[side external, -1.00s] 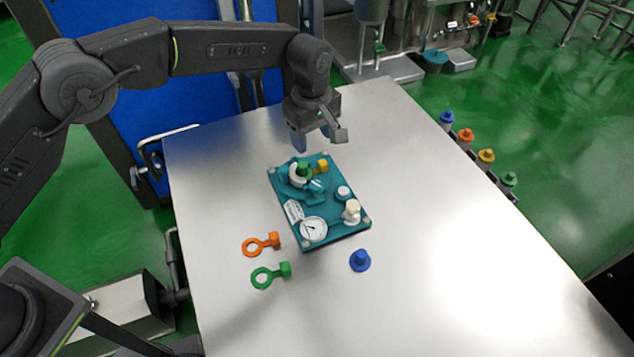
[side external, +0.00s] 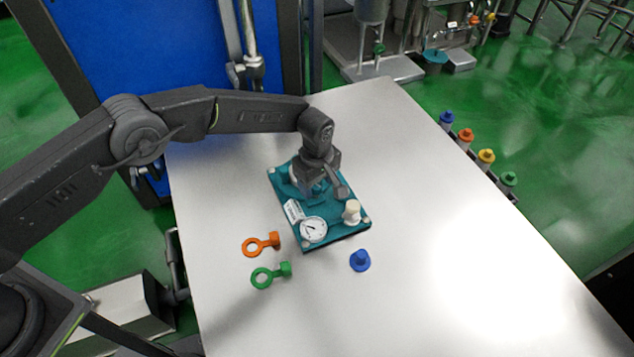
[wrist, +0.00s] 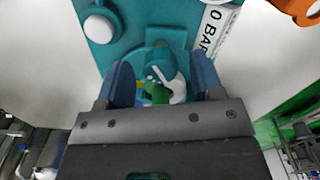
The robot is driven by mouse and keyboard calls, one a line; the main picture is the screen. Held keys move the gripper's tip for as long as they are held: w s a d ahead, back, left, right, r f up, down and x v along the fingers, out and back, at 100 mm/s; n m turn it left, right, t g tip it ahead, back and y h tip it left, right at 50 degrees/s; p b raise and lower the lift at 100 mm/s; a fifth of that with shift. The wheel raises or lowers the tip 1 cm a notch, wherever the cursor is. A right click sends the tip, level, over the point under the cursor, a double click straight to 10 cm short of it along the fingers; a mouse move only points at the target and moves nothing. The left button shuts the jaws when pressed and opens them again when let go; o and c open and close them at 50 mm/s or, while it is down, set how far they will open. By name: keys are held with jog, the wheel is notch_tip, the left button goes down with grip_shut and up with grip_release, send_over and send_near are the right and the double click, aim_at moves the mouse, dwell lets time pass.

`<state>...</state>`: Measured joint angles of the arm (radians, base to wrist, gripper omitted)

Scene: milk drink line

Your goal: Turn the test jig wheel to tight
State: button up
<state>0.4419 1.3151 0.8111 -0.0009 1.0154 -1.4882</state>
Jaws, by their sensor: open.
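The test jig is a teal board (side external: 283,190) on the metal table, with a round gauge (side external: 313,229) and a white post (side external: 352,212) at its near end. My gripper (wrist: 162,76) is low over the far part of the board and hides it in the side view. In the wrist view, its blue fingers stand open on either side of a teal fitting (wrist: 163,62) and a partly hidden white round part with a green piece (wrist: 158,94), which seems to be the wheel. Contact cannot be told. The gripper body hides the lower part.
An orange ring tag (side external: 262,244) and a green ring tag (side external: 270,275) lie left of the board's near end. A blue knob (side external: 360,261) sits in front of it. The table's right half is clear.

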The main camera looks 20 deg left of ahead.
jog(key=shift+f, duration=0.35)
jog(key=shift+c, duration=0.2)
jog(key=c, duration=0.9)
